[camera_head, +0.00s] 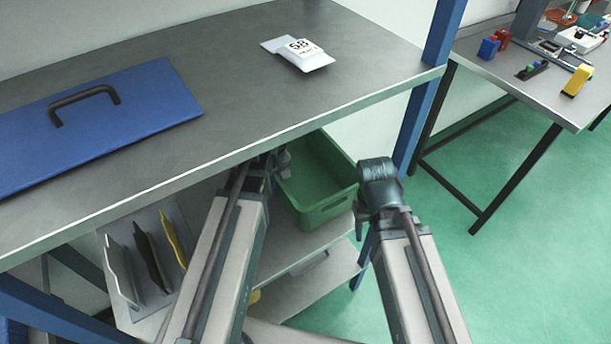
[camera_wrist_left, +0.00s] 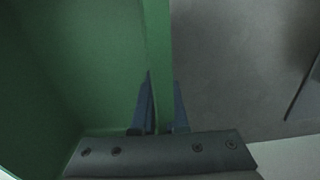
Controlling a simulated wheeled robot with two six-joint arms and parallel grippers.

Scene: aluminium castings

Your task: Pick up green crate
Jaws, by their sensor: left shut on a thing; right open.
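The green crate (camera_head: 322,170) stands upright on a shelf under the workbench top in the head view, its inside visible from above. It looks empty where I can see. My left gripper (camera_head: 282,165) reaches under the bench edge to the crate's left side. In the left wrist view, my left gripper (camera_wrist_left: 164,108) has one finger on each side of the wall of the green crate (camera_wrist_left: 157,45) and is shut on it. My right gripper (camera_head: 359,222) is open beside the crate's right end; its fingers are small and partly hidden by my arm.
The bench top (camera_head: 200,60) overhangs the shelf and carries a blue lid (camera_head: 130,125) and a white labelled packet (camera_head: 298,53). A blue post (camera_head: 420,110) stands right of the crate. Upright plates (camera_head: 150,255) stand on the lower left. A second table (camera_head: 540,85) is at right.

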